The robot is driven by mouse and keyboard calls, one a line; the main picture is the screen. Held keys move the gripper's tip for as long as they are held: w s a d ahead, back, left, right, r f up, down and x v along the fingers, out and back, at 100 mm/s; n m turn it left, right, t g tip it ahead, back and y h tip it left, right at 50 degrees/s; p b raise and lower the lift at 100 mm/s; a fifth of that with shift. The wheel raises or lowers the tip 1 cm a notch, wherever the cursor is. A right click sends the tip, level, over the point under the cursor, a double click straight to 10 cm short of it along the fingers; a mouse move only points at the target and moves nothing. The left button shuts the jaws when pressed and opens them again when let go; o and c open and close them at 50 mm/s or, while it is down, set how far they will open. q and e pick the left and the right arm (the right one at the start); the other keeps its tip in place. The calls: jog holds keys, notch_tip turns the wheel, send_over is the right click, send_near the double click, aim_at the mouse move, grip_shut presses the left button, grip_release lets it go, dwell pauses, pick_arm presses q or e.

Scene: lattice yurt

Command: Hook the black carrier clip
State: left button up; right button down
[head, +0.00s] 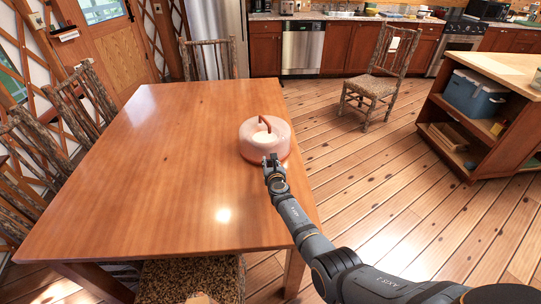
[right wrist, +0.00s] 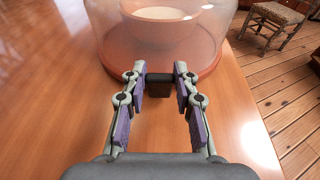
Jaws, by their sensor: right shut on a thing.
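A round, clear pinkish carrier (head: 280,132) with a reddish-brown handle (head: 266,121) on top stands on the wooden table near its right edge. A pale round thing shows inside it. In the right wrist view the carrier's clear wall (right wrist: 105,40) and reddish base rim (right wrist: 212,73) lie just ahead of the fingers. The small black clip (right wrist: 160,88) sits at the near side of the rim, between the fingertips. My right gripper (head: 271,160) is shut on the clip; the right wrist view shows its fingers (right wrist: 160,78) on both sides of it. My left gripper is not in view.
The table (head: 150,170) is otherwise bare, with wide free room left of the carrier. Log chairs (head: 85,105) stand along its left side, one at the far end (head: 208,60). Another chair (head: 380,85) stands on the floor. A kitchen island (head: 480,115) is at the right.

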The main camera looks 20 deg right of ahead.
dwell(0.3)
jog(key=c, duration=1)
grip_release()
jog(key=shift+v, duration=3.75)
